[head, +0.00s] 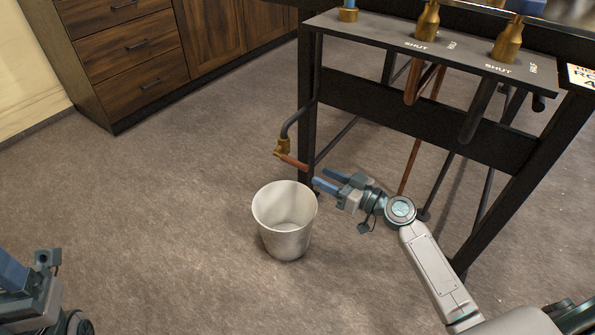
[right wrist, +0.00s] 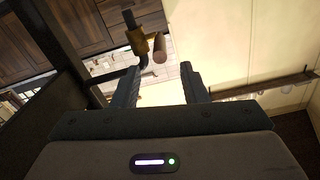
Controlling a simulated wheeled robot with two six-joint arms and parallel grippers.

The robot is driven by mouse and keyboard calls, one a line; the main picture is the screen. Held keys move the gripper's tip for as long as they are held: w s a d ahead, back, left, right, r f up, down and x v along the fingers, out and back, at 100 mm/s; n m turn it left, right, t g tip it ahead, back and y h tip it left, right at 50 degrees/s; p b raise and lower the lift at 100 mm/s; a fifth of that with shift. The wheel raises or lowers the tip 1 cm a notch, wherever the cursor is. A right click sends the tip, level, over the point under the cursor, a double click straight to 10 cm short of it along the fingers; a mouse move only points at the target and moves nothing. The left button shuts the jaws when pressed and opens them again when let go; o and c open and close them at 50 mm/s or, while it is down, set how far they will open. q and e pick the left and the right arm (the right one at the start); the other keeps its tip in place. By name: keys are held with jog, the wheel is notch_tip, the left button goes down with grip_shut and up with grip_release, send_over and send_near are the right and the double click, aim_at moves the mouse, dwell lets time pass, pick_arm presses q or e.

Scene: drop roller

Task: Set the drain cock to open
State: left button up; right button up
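The drain cock (head: 282,148) is a brass fitting at the lower end of a dark bent pipe at the left end of the bench frame. Its reddish-brown lever (head: 294,162) slants down to the right. My right gripper (head: 320,178) is open and empty, its fingertips just beyond the lever's lower end. In the right wrist view the brass cock (right wrist: 139,43) and the lever's round end (right wrist: 160,48) show ahead of the two spread fingers. A gap to the lever seems to remain. My left gripper (head: 28,278) is at the lower left edge, partly cut off.
A whitish bucket (head: 284,241) stands on the floor below the cock, close to my right gripper's left. The dark bench frame (head: 307,115) carries a panel (head: 390,32) with brass valves marked SHUT. Wooden drawers (head: 135,50) stand at the back left. The left floor is clear.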

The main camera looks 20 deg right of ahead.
aim_at(284, 158)
jog(key=x, duration=1)
grip_shut()
